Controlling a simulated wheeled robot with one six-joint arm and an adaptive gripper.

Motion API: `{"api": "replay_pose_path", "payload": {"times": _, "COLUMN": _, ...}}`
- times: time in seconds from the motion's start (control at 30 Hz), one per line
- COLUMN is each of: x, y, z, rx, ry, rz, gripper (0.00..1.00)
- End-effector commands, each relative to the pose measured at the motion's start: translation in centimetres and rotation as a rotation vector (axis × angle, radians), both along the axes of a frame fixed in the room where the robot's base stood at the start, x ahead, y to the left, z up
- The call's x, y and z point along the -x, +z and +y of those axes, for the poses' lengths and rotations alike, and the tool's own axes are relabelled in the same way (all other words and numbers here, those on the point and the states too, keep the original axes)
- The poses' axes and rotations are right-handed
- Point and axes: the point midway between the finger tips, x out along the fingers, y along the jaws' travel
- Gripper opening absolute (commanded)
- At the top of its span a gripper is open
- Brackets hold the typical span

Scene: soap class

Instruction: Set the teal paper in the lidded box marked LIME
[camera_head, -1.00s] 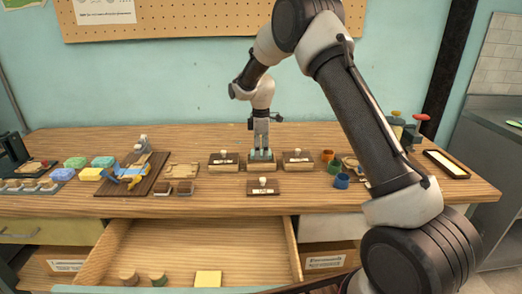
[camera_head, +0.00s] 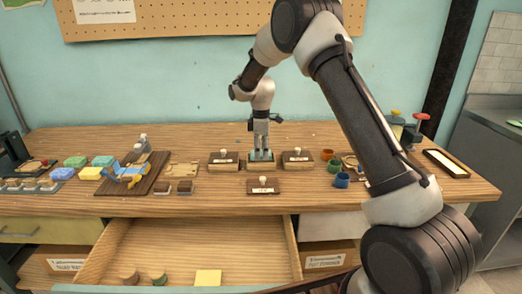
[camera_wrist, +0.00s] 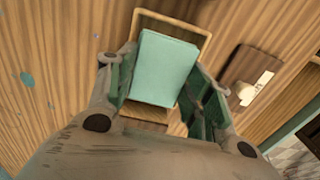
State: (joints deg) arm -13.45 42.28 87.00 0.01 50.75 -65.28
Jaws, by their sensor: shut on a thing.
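My gripper (camera_head: 261,148) points straight down behind the row of boxes and is shut on the teal paper (camera_head: 261,154). In the wrist view the teal paper (camera_wrist: 164,68) is a flat-topped block between my two fingers. An open wooden box (camera_wrist: 188,24) lies directly below it, its rim showing around the paper. I cannot tell whether the paper touches its floor. A dark lid with a pale knob and label (camera_head: 263,186) lies in front of my gripper. The label is too small to read in the head view.
Lidded boxes stand close at left (camera_head: 223,160) and right (camera_head: 297,159). Small colored cups (camera_head: 341,181) stand further right. A dark board with tools (camera_head: 133,172) and colored soaps (camera_head: 90,174) are at left. An open drawer (camera_head: 190,240) juts out in front.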

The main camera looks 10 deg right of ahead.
Motion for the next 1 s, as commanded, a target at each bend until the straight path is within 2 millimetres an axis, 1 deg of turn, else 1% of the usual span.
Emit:
{"api": "replay_pose_path", "payload": {"times": 0.6, "x": 0.0, "y": -0.44, "z": 0.0, "rx": 0.0, "ry": 0.0, "rz": 0.0, "gripper": 0.42}}
{"api": "replay_pose_path", "payload": {"times": 0.63, "x": 0.0, "y": -0.44, "z": 0.0, "rx": 0.0, "ry": 0.0, "rz": 0.0, "gripper": 0.56}}
{"api": "replay_pose_path", "payload": {"times": 0.73, "x": 0.0, "y": -0.43, "z": 0.0, "rx": 0.0, "ry": 0.0, "rz": 0.0, "gripper": 0.75}}
{"api": "replay_pose_path", "payload": {"times": 0.77, "x": 0.0, "y": -0.43, "z": 0.0, "rx": 0.0, "ry": 0.0, "rz": 0.0, "gripper": 0.76}}
{"api": "replay_pose_path", "payload": {"times": 0.97, "x": 0.0, "y": -0.43, "z": 0.0, "rx": 0.0, "ry": 0.0, "rz": 0.0, "gripper": 0.76}}
{"api": "replay_pose_path", "payload": {"times": 1.0, "x": 0.0, "y": -0.43, "z": 0.0, "rx": 0.0, "ry": 0.0, "rz": 0.0, "gripper": 0.78}}
